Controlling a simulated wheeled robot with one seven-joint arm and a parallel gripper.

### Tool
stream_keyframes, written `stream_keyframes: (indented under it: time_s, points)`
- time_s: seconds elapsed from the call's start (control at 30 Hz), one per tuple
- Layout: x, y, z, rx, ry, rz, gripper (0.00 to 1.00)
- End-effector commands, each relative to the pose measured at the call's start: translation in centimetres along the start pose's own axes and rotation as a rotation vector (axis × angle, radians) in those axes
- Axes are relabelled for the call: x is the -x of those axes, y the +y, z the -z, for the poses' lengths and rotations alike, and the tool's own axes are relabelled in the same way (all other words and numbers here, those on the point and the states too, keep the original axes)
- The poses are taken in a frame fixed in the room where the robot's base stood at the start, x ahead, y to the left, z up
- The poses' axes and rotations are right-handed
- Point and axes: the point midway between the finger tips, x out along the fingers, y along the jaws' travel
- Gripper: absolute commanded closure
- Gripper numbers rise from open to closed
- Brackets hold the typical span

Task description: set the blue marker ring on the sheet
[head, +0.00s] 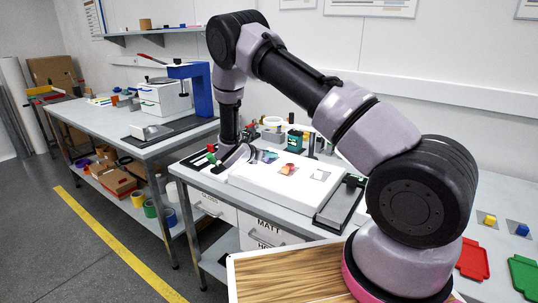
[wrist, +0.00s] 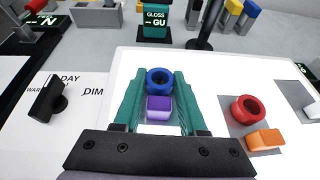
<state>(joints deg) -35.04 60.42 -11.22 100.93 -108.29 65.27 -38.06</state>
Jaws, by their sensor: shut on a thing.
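The blue marker ring (wrist: 158,80) is between the teal fingertips of my gripper (wrist: 164,82) in the wrist view. The gripper is shut on it. A purple block (wrist: 158,107) shows between the fingers, just nearer to the camera than the ring. The ring and block are over the bright white panel (wrist: 220,72); I cannot tell whether they touch it. In the head view my gripper (head: 250,154) is at the left end of the white panel (head: 262,182), and the ring is too small there to make out clearly.
A red ring (wrist: 248,109) and an orange block (wrist: 265,140) lie on a grey square to the right. A black knob (wrist: 47,98) stands left by the DAY and DIM labels. A teal GLOSS device (wrist: 155,22) and a dark post (wrist: 205,25) stand behind the panel.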

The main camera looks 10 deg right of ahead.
Motion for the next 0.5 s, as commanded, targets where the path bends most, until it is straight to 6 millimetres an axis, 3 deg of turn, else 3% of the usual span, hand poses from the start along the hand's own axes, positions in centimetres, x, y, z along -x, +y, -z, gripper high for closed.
stream_keyframes:
  time_s: [0.07,0.1,0.17,0.5]
  points:
    - [-0.10,-0.02,0.27,0.001,0.000,0.000,1.00]
    - [-0.10,-0.01,0.25,0.000,0.000,0.000,0.48]
    - [-0.10,-0.01,0.22,0.000,0.000,0.000,0.29]
    - [-0.02,-0.01,0.01,0.000,0.000,0.000,0.29]
